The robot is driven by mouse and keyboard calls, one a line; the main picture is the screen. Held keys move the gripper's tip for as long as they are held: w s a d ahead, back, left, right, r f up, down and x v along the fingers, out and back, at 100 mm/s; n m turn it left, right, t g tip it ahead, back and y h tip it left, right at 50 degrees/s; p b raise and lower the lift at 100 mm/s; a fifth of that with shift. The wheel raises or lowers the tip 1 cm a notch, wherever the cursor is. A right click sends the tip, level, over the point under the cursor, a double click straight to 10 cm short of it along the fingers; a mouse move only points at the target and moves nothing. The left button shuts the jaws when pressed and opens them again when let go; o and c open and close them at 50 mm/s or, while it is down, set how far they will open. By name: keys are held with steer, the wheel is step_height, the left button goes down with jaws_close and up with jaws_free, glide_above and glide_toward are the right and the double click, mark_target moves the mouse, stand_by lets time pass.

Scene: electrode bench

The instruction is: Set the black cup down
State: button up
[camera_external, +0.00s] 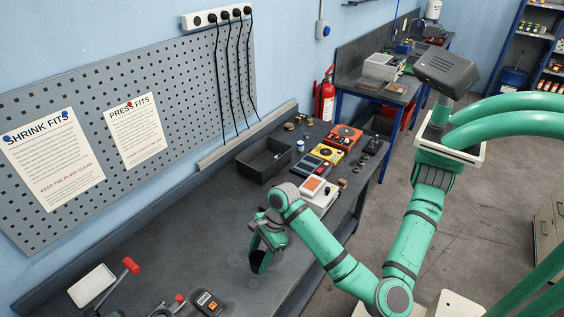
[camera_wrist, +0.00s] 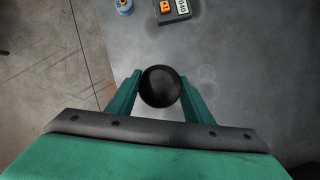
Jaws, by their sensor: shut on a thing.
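The black cup (camera_wrist: 160,86) is round and dark in the wrist view, seen from above between my two fingers. My gripper (camera_wrist: 160,92) is shut on it, one green finger on each side. In the external view my gripper (camera_external: 262,254) is over the bench near its front edge, and the black cup (camera_external: 258,262) shows low between the fingers, partly covered by them. Whether the cup's base touches the bench top (camera_external: 190,240) cannot be told.
A dark device with a display (camera_external: 207,302) lies on the bench near the cup. A black open bin (camera_external: 264,160) and several coloured instruments (camera_external: 326,154) stand farther back. A white tray (camera_external: 91,286) and red-knobbed tool (camera_external: 130,266) are at lower left. The bench middle is clear.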

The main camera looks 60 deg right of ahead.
steer(key=w+a+f, duration=0.1)
steer(key=f, duration=0.1)
steer(key=w+a+f, duration=0.4)
steer(key=shift+w+a+f, duration=0.1)
steer(key=shift+w+f, duration=0.05)
steer(key=shift+f, duration=0.25)
steer(key=f, duration=0.3)
steer(key=shift+a+f, duration=0.1)
steer(key=shift+a, duration=0.1)
steer(key=shift+w+d+f, duration=0.1)
steer(key=shift+f, duration=0.1)
steer(key=o, duration=1)
steer(key=shift+r, duration=0.35)
steer(key=v, duration=1.1)
steer(key=shift+d+r, duration=0.2)
steer(key=shift+r, duration=0.05)
